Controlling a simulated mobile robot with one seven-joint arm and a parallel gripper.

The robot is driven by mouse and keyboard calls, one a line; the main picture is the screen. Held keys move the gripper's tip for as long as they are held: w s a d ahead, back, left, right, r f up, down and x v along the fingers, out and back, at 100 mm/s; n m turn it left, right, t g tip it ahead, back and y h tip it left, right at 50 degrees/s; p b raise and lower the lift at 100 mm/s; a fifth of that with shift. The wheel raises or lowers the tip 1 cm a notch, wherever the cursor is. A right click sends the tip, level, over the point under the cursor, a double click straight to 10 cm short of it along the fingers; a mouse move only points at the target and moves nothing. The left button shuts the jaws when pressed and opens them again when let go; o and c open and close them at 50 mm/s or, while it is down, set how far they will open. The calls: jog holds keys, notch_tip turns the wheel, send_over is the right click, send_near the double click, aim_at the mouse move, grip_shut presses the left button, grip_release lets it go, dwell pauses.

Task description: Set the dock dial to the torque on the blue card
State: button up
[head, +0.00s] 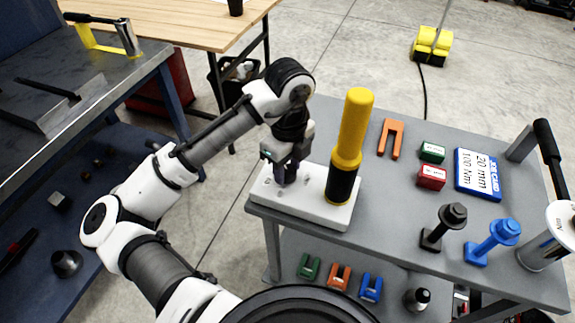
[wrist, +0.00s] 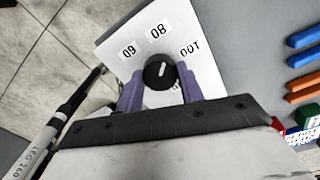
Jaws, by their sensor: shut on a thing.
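The blue card (head: 479,174) lies on the grey cart top at right and reads "20 mm 100 Nm". The white dock (head: 292,204) sits on the cart's left edge, with a yellow and black tool (head: 350,140) upright at its right end. My gripper (head: 287,173) points down over the dock's left part. In the wrist view the purple fingers (wrist: 159,84) are closed around the black dial knob (wrist: 158,73). Labels 60, 80 and 100 surround it upside down; another label is partly hidden. The knob's white mark slants up-right, roughly between 80 and 100.
Green (head: 432,152) and red (head: 431,177) boxes and an orange fork-shaped piece (head: 391,138) lie near the card. Black (head: 443,226) and blue (head: 493,241) posts stand in front. The cart's lower shelf holds several coloured pieces. A wooden table (head: 180,22) stands behind.

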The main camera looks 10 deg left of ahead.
aim_at(289, 170)
jog(key=m, duration=0.4)
jog(key=shift+f+m+b, duration=0.1)
jog(key=shift+m+b, duration=0.2)
jog(key=shift+m, duration=1.9)
jog(key=o, duration=1)
jog(key=r+b, duration=0.1)
jog(key=r, duration=1.3)
jog(key=shift+d, duration=0.2)
